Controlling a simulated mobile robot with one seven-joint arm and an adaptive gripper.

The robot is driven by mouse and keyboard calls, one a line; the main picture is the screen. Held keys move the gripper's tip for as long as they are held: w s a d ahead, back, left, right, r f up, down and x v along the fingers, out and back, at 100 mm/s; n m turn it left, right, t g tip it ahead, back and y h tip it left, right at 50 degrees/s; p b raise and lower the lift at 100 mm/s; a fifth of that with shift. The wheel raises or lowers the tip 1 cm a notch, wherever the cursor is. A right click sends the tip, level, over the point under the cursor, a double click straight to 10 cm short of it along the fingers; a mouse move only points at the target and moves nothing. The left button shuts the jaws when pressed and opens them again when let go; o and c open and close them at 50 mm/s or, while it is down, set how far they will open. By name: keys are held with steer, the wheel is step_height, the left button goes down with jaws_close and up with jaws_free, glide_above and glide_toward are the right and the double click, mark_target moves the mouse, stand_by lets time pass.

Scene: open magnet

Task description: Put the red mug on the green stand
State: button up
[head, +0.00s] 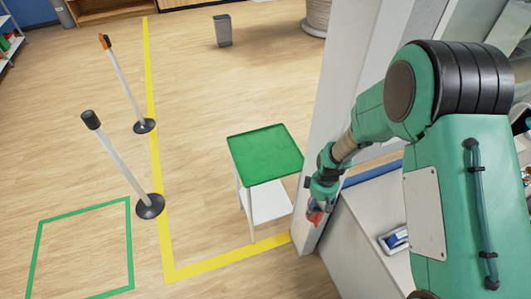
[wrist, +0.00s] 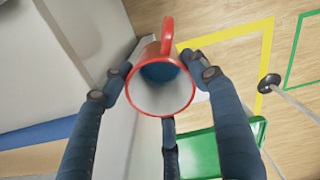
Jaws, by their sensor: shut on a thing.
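The red mug (wrist: 167,96) is held in my gripper (wrist: 165,82), with fingers against both sides of it. In the wrist view its white and blue inside faces the camera and its red handle points up in the picture. In the head view my gripper (head: 315,212) is low, at the right of the green stand, and only a small red part of the mug (head: 316,217) shows. The green stand (head: 265,154) has a flat, empty green top with a low rim and a white lower shelf. Part of it shows in the wrist view (wrist: 200,152).
A pale pillar (head: 345,100) and a counter (head: 362,235) stand close beside my arm. Two posts (head: 122,165) (head: 124,90) with black bases stand left of the stand. Yellow tape (head: 215,258) runs on the floor.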

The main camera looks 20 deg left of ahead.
steer(key=w+a+r+n, duration=0.1)
steer(key=w+a, duration=0.2)
steer(key=a, duration=0.5)
steer(key=w+a+r+n, duration=0.1)
steer(key=w+a+n, duration=0.1)
steer(key=a, duration=0.6)
steer(key=w+a+r+n+b, duration=0.1)
steer(key=w+a, duration=0.3)
steer(key=a, duration=0.4)
steer(key=shift+n, duration=0.5)
steer(key=shift+a+r, duration=0.1)
steer(key=shift+a, duration=0.05)
steer(key=w+a+f, duration=0.1)
steer(key=w+a, duration=0.8)
steer(key=w, duration=0.3)
steer(key=shift+w+a+f, duration=0.2)
steer(key=shift+w+a, duration=0.1)
steer(key=shift+w, duration=0.05)
steer(key=shift+f, duration=0.15)
steer(key=shift+f+b, duration=0.3)
steer(key=shift+f, duration=1.35)
steer(key=shift+f, duration=0.1)
steer(key=o, duration=1.5)
